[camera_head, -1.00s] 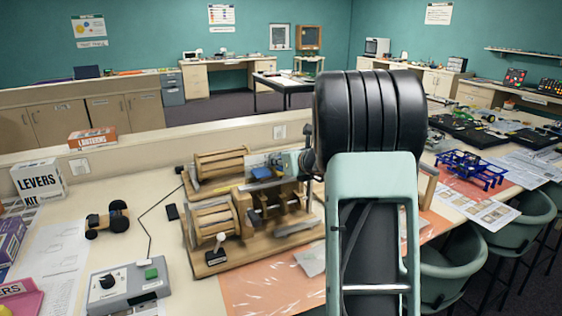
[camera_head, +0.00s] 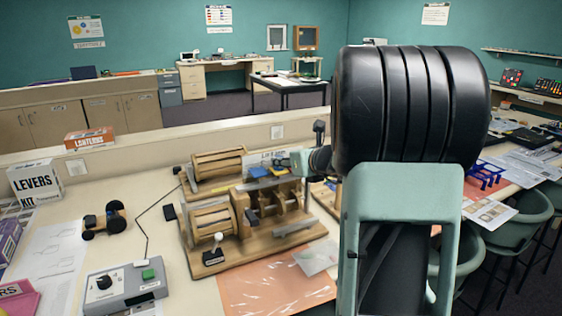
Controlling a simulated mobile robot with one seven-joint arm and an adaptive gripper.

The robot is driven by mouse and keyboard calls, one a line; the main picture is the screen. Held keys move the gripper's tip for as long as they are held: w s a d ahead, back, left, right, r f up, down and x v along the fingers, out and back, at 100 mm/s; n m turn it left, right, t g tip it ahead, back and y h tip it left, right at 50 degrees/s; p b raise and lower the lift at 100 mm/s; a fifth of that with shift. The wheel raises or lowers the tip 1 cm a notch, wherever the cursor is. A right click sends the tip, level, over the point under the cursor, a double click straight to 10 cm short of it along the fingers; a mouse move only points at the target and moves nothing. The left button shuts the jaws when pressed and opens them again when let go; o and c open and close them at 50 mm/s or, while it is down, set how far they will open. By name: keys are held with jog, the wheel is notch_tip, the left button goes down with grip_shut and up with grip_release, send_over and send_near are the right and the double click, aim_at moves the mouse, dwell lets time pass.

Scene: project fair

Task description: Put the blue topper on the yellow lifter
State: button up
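A small blue piece (camera_head: 258,172), which looks like the blue topper, sits on top of the wooden cam machine (camera_head: 270,236). A second bluish patch with a little yellow beside it shows just right of it, too small to make out. I cannot clearly pick out the yellow lifter. My gripper (camera_head: 289,163) is above the right part of the machine, close to the right of the blue piece. Its fingers are tiny and partly lost against the machine, so I cannot tell whether they are open or touching anything.
My own arm blocks the right middle of the view. A grey control box (camera_head: 126,288), a small wheeled car (camera_head: 105,221) and a LEVERS KIT box (camera_head: 36,182) stand left of the machine. An orange sheet (camera_head: 275,290) lies in front. Green chairs (camera_head: 510,228) stand at right.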

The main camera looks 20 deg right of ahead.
jog(key=v, duration=0.5)
jog(key=shift+s+r, duration=0.15)
jog(key=shift+s, duration=0.2)
